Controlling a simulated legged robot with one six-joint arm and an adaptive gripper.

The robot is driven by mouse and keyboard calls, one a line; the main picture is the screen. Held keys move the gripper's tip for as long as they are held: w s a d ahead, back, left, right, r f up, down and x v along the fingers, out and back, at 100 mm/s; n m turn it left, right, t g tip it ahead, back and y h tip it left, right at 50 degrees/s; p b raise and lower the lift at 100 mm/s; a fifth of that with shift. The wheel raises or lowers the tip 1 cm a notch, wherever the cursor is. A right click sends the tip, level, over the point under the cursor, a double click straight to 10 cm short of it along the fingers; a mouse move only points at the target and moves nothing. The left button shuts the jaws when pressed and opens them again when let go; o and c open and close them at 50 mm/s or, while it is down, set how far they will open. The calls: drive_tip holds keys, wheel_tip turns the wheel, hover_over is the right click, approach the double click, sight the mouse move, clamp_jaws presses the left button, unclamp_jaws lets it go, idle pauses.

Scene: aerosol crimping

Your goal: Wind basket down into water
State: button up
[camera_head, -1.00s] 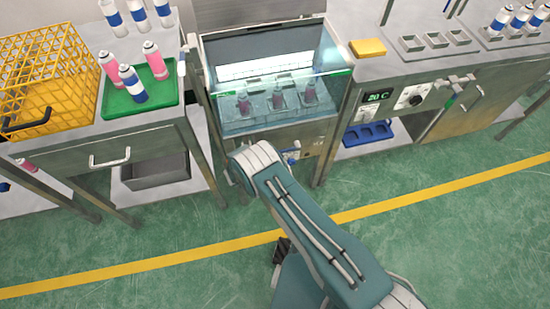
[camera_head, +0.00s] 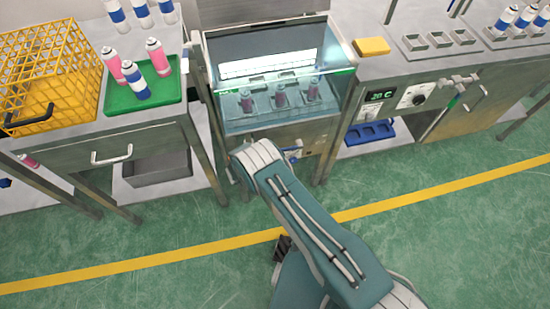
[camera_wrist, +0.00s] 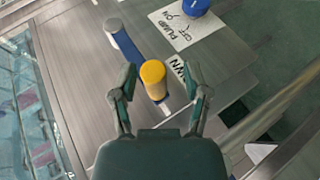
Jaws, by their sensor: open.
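A glass-fronted water bath (camera_head: 275,120) stands in the middle of the head view. The water level is hard to tell. In the wrist view a crank has a blue arm (camera_wrist: 127,45), a grey hub (camera_wrist: 113,25) and a yellow knob (camera_wrist: 153,72). My gripper (camera_wrist: 160,85) is open, with the yellow knob between its two fingers; I cannot tell whether they touch it. My forearm hides the gripper in the head view.
A label reading DOWN (camera_wrist: 180,68) lies beside the crank, and a blue knob (camera_wrist: 196,6) sits by a PUMP label. The bath's glass is at the left of the wrist view. A yellow crate (camera_head: 50,75) and green tray (camera_head: 115,106) are on the left table.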

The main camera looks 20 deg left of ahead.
drive_tip(key=v, duration=1.2)
drive_tip(key=shift+s+a+f, duration=0.1)
drive_tip(key=shift+f, duration=0.1)
